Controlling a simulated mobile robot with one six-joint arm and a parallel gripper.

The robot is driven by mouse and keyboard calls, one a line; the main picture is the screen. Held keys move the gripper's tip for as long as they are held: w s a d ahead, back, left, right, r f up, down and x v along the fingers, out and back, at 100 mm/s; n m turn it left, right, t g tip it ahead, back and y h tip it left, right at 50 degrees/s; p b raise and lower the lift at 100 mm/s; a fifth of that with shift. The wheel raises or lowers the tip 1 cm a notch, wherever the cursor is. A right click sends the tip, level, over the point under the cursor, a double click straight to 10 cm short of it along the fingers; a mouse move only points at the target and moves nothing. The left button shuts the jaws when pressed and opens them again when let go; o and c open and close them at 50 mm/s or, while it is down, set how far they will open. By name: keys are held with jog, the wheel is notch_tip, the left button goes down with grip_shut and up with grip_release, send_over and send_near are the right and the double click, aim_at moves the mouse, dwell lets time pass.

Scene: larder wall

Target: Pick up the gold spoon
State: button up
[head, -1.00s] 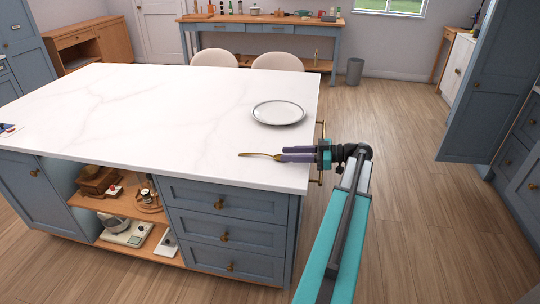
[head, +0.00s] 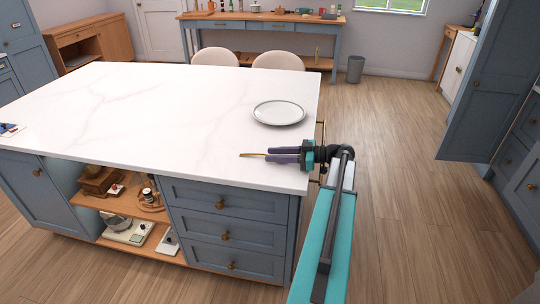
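The gold spoon (head: 254,155) lies on the white marble top of the island, near its front right corner. Its thin left end sticks out to the left of my gripper, and its right part runs in between the fingers, partly hidden. My gripper (head: 270,154) reaches in from the right, low over the marble. Its two dark purple fingers are apart, one on the far side and one on the near side of the spoon. Whether either finger touches the spoon is too small to tell.
A grey-rimmed plate (head: 279,113) lies on the island top (head: 150,110) behind my gripper. Two pale chairs (head: 215,57) stand at the far side. The marble left of the spoon is clear. Open wooden floor (head: 400,200) lies to the right.

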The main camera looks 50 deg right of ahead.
jog(key=shift+x, duration=1.2)
jog(key=shift+c, duration=0.4)
grip_shut()
